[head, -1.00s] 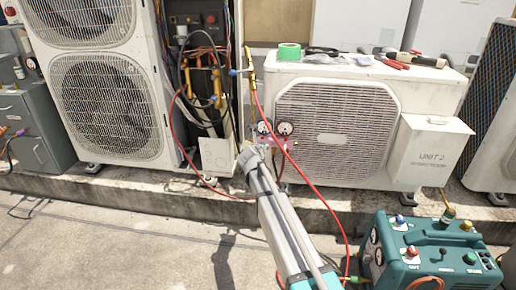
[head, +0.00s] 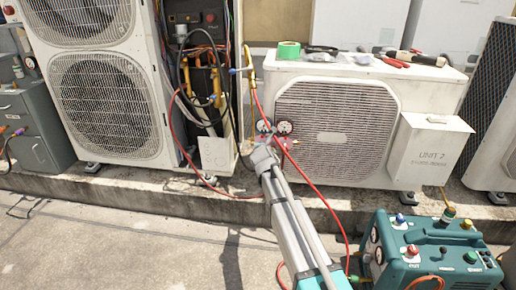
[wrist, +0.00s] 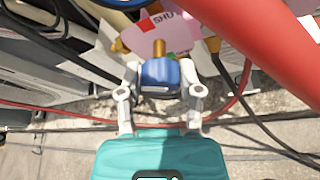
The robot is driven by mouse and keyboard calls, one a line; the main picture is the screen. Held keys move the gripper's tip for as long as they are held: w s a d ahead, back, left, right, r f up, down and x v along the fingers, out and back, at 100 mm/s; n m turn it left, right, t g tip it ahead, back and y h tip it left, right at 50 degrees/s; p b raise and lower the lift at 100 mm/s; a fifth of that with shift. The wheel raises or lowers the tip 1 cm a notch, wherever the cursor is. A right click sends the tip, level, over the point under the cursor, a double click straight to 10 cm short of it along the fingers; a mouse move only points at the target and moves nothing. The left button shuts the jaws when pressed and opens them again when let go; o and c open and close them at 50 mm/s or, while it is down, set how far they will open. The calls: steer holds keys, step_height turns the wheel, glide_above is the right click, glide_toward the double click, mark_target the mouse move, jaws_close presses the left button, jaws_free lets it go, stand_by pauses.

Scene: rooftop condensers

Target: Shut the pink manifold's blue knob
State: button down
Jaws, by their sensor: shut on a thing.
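The pink manifold (wrist: 165,32) is at the top of the wrist view, with a label and a brass stem reaching to the blue knob (wrist: 160,74). My gripper (wrist: 160,82) is shut on the blue knob, one finger on each side of it. In the head view, my gripper (head: 262,158) is in front of the lower manifold and hides the knob. Two round gauges (head: 284,127) show above it.
A red hose (head: 318,193) runs beside my arm and crosses close by in the wrist view. A teal machine (head: 428,252) stands at the right front. The condenser marked Unit 2 (head: 398,85) is behind the manifold. Open concrete (head: 130,240) lies at the left front.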

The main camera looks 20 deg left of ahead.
steer(key=m+y, duration=0.1)
steer(key=m+b, duration=0.1)
steer(key=m+y+b, duration=0.1)
steer(key=shift+s+f+m+y, duration=0.15)
steer(key=shift+f+m+y, duration=0.15)
steer(key=shift+m, duration=0.1)
steer(key=shift+r+m+t+y+b, duration=0.1)
steer(key=shift+m+t+y+b, duration=0.2)
steer(key=shift+m+y+b, duration=0.9)
steer(key=shift+m+h, duration=0.3)
steer(key=shift+m, duration=0.4)
steer(key=shift+c, duration=1.3)
jaws_free()
steer(key=shift+w, duration=0.2)
